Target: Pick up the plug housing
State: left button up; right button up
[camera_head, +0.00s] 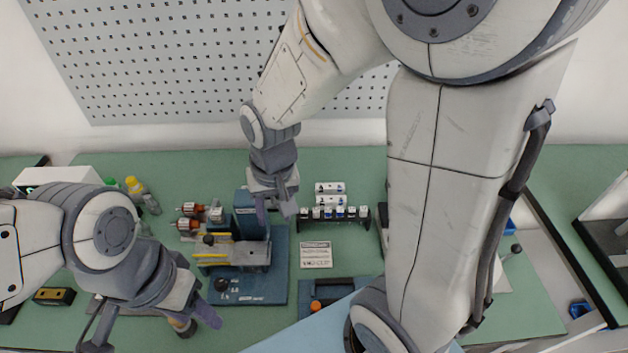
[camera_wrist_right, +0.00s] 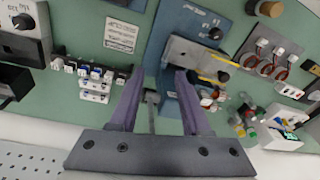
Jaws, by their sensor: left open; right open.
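Small white connector-like pieces with dark blue parts (camera_head: 330,188) lie on the green table behind a black rack (camera_head: 336,224); I cannot tell for sure which one is the plug housing. In the right wrist view similar white pieces (camera_wrist_right: 95,86) show left of the fingers. My right gripper (camera_head: 275,208) is open and points down just left of the rack, beside the blue test fixture (camera_head: 250,290). My left gripper (camera_head: 150,328) is open at the front left, away from these pieces.
My right arm hides much of the table's right half. A perforated panel (camera_head: 180,60) stands behind the table.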

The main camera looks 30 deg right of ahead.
jog(key=w+d+f+m+p, duration=0.1)
jog(key=w+d+m, duration=0.45)
jog(key=d, duration=0.25)
jog(key=m+g, duration=0.1)
jog(key=m, duration=1.4)
send_over(331, 199)
notch_tip(331, 199, down, 8)
jog(key=shift+h, duration=0.3)
jog(key=f, duration=0.1)
jog(key=f+p, duration=0.1)
jog(key=f, duration=0.2)
jog(key=shift+s+a+f+p, duration=0.1)
jog(key=shift+s+f+p, duration=0.2)
jog(key=shift+s+f, duration=0.05)
jog(key=shift+f, duration=0.5)
notch_tip(331, 199, down, 4)
jog(key=shift+f+p, duration=0.1)
jog(key=shift+p, duration=1)
jog(key=shift+w+f, duration=0.1)
jog(key=shift+f, duration=0.35)
pick_arm(q)
notch_tip(331, 199, up, 6)
pick_arm(e)
grip_shut()
